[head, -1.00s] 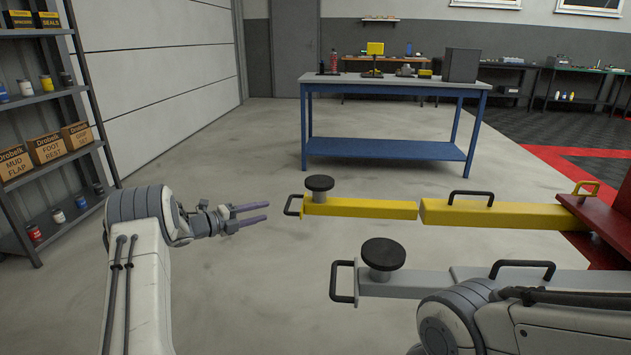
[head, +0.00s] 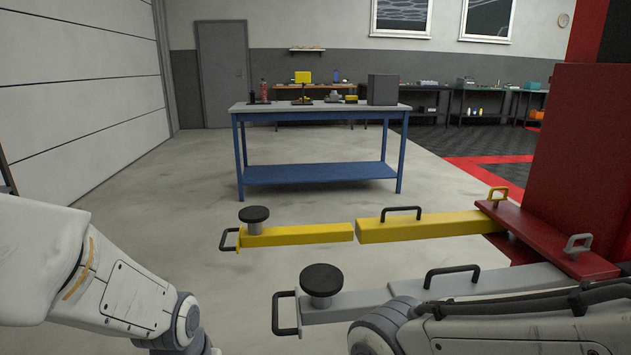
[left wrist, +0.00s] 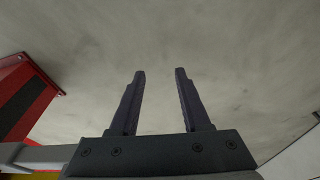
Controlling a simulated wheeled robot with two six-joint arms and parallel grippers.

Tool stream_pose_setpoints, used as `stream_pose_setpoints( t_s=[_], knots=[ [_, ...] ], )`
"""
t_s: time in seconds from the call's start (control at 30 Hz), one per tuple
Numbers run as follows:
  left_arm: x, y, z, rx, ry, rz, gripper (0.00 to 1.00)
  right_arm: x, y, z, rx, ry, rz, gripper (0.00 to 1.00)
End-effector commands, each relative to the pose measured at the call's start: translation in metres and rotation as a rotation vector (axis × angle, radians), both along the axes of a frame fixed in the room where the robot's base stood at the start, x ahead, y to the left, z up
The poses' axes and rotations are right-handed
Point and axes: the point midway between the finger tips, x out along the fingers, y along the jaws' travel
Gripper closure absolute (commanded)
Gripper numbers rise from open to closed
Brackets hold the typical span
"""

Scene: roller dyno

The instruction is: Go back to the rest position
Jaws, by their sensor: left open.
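My left gripper (left wrist: 160,78) is open and empty in the left wrist view, its two dark fingers apart over bare concrete floor. In the head view my left arm comes in at the lower left, bent, and its gripper is out of frame below. My right arm lies across the lower right of the head view, and its gripper is not in view.
A yellow lift arm (head: 300,235) and a grey lift arm (head: 350,305) with round black pads reach from the red post (head: 580,150). A blue workbench (head: 320,174) stands behind on open floor. A white panelled wall (head: 80,90) is at left.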

Motion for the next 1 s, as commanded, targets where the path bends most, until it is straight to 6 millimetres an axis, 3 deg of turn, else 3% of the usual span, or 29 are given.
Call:
stream_pose_setpoints(
  t_s=[0.03,0.1,0.4,0.67,0.7,1.0],
  knots=[
    [-0.002,-0.022,0.009,-0.002,-0.002,-0.081,0.53,0.000,0.000,0.000,0.000,0.000,0.000,0.50],
    [-0.014,-0.044,0.016,-0.007,0.019,-0.160,0.53,0.000,0.000,0.000,0.000,0.000,0.000,0.50],
    [-0.076,-0.108,0.043,-0.016,0.105,-0.453,0.53,0.000,0.000,0.000,0.000,0.000,0.000,0.50],
    [-0.133,-0.133,0.062,-0.012,0.173,-0.668,0.53,0.000,0.000,0.001,0.000,0.000,0.000,0.50],
    [-0.129,-0.131,0.078,-0.011,0.172,-0.652,0.53,0.000,0.000,0.018,-0.001,0.001,0.000,0.50],
    [-0.128,-0.131,0.139,-0.011,0.172,-0.646,0.53,0.000,0.000,0.080,0.000,0.000,0.000,0.50]
  ],
)
